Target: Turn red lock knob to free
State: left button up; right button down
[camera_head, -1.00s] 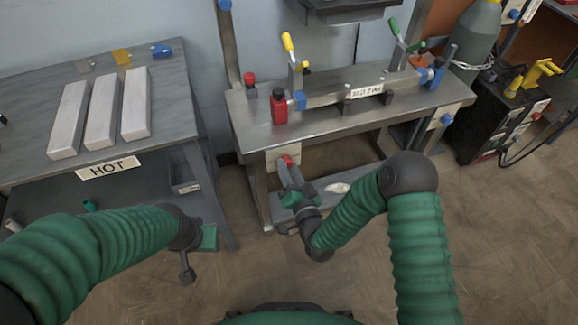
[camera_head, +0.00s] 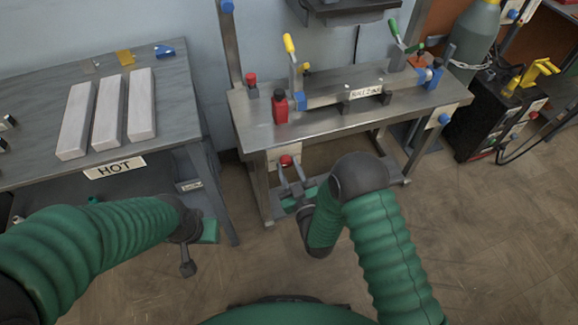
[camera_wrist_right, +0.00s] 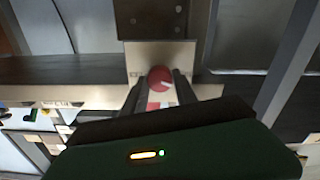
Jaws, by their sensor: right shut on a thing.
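The red lock knob (camera_head: 286,160) sits on a pale plate (camera_head: 272,158) at the front left of the fixture bench, below its top. My right gripper (camera_head: 292,177) reaches up to it from below, with its fingers at the knob. In the right wrist view the round red knob (camera_wrist_right: 160,77) lies between the two dark fingertips of the right gripper (camera_wrist_right: 159,82), and the gripper is shut on it. A small pale mark shows on its face. My left gripper (camera_head: 188,266) hangs over the floor at the left, away from the bench; its jaws are too unclear to read.
The fixture bench (camera_head: 330,118) carries a red block (camera_head: 280,106), a yellow-handled clamp (camera_head: 290,46) and a green-handled clamp (camera_head: 396,32). At the left, a table with a HOT sign (camera_head: 114,167) bears three pale bars. Floor is open in front.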

jog(key=shift+s+f+n+p, duration=0.15)
jog(key=shift+n+p, duration=0.1)
jog(key=shift+n, duration=0.75)
jog(key=shift+f+n+p, duration=0.15)
jog(key=shift+n+p, duration=0.05)
jog(key=shift+n, duration=0.8)
jog(key=c, duration=1)
grip_release()
jog(key=shift+o, duration=0.2)
jog(key=shift+r, duration=0.15)
